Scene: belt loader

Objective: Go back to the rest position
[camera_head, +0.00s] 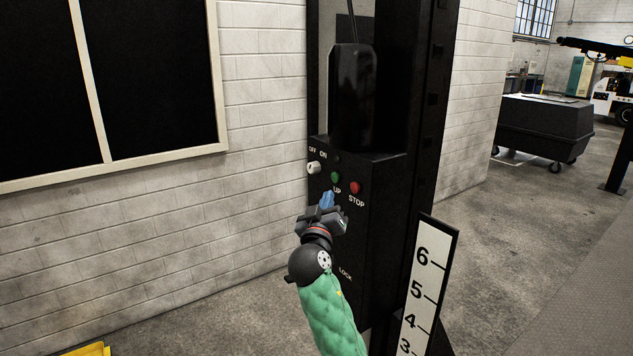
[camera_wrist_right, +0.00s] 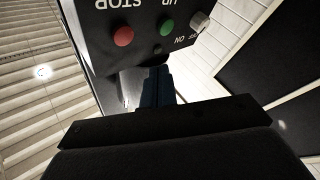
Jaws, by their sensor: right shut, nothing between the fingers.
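My right gripper (camera_head: 327,200) is in front of the black control panel (camera_head: 385,172), just below the green UP button (camera_head: 335,177). Its blue fingertips are together and hold nothing; whether they touch the panel I cannot tell. In the right wrist view the shut fingers (camera_wrist_right: 158,84) point toward the panel, which appears upside down. The red STOP button (camera_head: 355,188) is to the right of the green one. A light knob (camera_head: 313,168) sits under the OFF ON label. My green-sleeved right arm comes up from below. My left gripper is not in view.
A white height scale (camera_head: 425,285) with black numbers stands right of the panel. A white brick wall (camera_head: 262,120) with dark framed panes is on the left. A black wheeled bin (camera_head: 545,128) stands on the open floor at back right. A yellow object (camera_head: 88,350) shows at bottom left.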

